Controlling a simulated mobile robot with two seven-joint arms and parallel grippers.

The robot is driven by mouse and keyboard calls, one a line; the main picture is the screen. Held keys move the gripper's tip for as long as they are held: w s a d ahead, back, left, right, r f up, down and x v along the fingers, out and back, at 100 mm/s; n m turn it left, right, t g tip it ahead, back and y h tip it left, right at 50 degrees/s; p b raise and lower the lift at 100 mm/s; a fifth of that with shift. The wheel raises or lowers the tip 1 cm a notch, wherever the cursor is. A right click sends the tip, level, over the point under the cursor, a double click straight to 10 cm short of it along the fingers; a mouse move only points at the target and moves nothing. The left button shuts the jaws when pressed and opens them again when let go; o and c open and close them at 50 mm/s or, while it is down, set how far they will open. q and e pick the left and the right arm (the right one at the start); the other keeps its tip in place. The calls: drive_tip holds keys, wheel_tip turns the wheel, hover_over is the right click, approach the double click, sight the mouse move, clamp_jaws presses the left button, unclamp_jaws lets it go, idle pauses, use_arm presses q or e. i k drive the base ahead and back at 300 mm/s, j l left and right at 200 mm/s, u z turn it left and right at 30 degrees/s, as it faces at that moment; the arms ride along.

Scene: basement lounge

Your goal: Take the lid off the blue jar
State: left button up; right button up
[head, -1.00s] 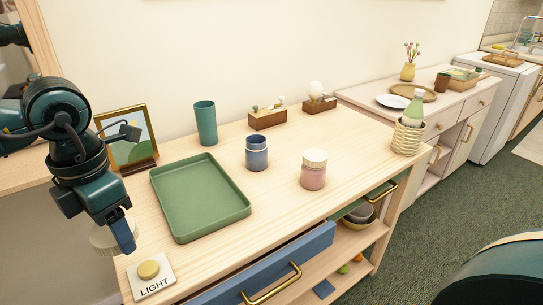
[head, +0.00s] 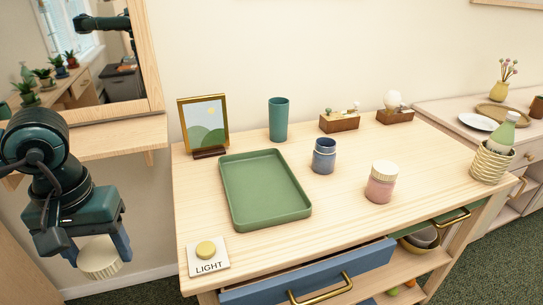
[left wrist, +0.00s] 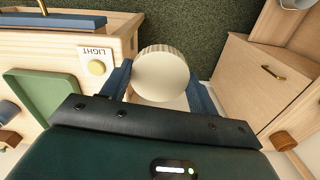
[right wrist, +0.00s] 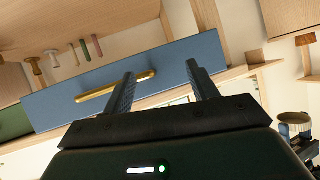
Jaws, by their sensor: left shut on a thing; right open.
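The blue jar (head: 324,158) stands upright on the wooden dresser top, right of the green tray, with its mouth uncovered. My left gripper (head: 97,250) is shut on a round cream ribbed lid (head: 100,264). It holds the lid clear of the dresser, off its left side. The lid (left wrist: 160,75) also shows between the fingers in the left wrist view. My right gripper (right wrist: 160,85) is open and empty, facing the blue drawer front (right wrist: 125,80) with its brass handle.
A green tray (head: 262,214) and a LIGHT button (head: 207,254) are at the dresser's left. A pink jar (head: 380,188) wears a similar cream lid. A teal cup (head: 278,120) and picture frame (head: 181,125) stand behind. The blue drawer (head: 310,275) is partly open.

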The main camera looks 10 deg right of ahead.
sight(324, 154)
drive_tip(key=l+z, duration=0.5)
drive_tip(key=l, duration=1.15)
drive_tip(key=i+l, duration=0.2)
drive_tip(key=i, duration=0.15)
drive_tip(key=i+l+z, duration=0.1)
drive_tip(key=i, duration=0.25)
drive_tip(key=i+l, duration=0.1)
drive_tip(key=i, duration=0.25)
